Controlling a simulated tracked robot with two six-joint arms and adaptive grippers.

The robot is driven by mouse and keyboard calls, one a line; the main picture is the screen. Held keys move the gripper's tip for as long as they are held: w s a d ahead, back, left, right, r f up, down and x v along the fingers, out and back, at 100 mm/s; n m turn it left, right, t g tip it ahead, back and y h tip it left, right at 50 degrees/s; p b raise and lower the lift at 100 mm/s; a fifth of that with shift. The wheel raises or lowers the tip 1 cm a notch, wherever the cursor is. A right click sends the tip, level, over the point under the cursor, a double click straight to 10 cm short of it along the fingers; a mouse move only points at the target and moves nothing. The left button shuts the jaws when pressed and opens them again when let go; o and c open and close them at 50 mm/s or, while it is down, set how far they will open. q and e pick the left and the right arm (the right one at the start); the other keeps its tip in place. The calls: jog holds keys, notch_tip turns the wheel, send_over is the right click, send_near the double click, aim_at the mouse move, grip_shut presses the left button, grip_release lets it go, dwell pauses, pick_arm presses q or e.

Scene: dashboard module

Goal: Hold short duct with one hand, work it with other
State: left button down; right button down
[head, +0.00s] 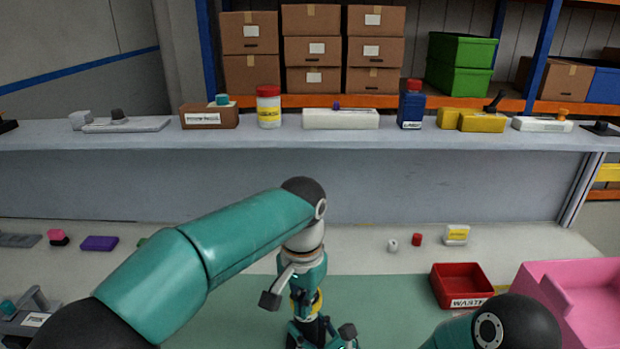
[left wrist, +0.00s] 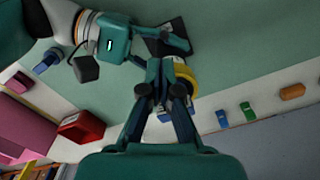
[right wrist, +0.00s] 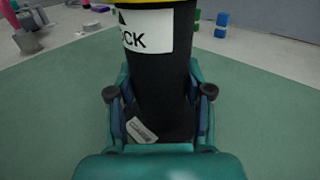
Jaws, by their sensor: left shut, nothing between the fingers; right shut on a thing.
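The short duct is a black cylinder (right wrist: 155,70) with a white label ending in "CK" and a yellow collar. It stands large in the right wrist view, between the fingers of my right gripper (right wrist: 160,105), which is shut on its lower black part. In the left wrist view my left gripper (left wrist: 168,72) is shut and empty, its fingertips beside the yellow collar (left wrist: 186,78); I cannot tell whether they touch it. In the head view the yellow collar (head: 317,301) shows low in the middle, mostly hidden by my arms.
A red bin (head: 460,285) labelled waste and a pink bin (head: 575,300) stand at the right. Small parts lie behind the green mat, including a red cylinder (head: 417,239) and a purple block (head: 99,243). A raised shelf (head: 300,140) crosses the back. The mat's left part is clear.

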pick_arm(q)
jog(key=shift+f, duration=0.75)
jog(key=shift+w, duration=0.15)
